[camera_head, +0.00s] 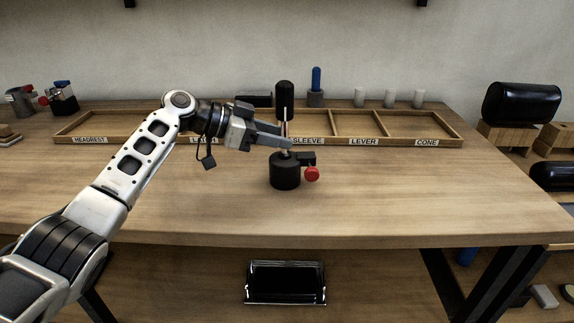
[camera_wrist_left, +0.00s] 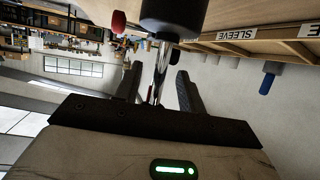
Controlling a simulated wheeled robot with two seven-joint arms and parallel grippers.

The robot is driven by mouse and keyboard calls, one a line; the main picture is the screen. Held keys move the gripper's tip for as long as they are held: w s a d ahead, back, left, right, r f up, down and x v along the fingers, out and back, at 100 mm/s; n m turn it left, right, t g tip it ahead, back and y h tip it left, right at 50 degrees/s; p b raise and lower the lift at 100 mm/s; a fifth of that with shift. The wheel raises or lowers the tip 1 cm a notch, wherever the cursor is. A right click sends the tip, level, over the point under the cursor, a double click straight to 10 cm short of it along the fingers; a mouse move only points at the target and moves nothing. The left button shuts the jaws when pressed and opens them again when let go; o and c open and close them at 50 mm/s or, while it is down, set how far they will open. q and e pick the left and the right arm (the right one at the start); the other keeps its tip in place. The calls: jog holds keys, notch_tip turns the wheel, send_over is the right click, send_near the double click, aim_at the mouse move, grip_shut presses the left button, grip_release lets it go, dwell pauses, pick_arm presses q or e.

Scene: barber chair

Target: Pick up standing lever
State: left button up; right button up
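The standing lever has a black grip (camera_head: 285,94) on top of a thin metal rod (camera_head: 285,125). It stands upright in a black round base (camera_head: 285,174) with a red knob (camera_head: 312,174), on the table. My left gripper (camera_head: 287,139) reaches in from the left at rod height. In the left wrist view, which is upside down, the rod (camera_wrist_left: 163,66) passes between the spread fingers (camera_wrist_left: 160,92), with gaps visible beside it. The base (camera_wrist_left: 172,18) shows at the top edge; the grip is hidden there. My right gripper is not in view.
A shallow wooden tray (camera_head: 457,139) with labelled compartments lies behind the lever. A blue-handled part (camera_head: 316,80) and several pale cylinders stand behind it. The table front (camera_head: 400,205) is clear. Black cushions (camera_head: 521,103) are at the far right.

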pick_arm(q)
jog(key=shift+c, duration=0.3)
grip_shut()
dwell(1.0)
jog(key=shift+r, duration=0.2)
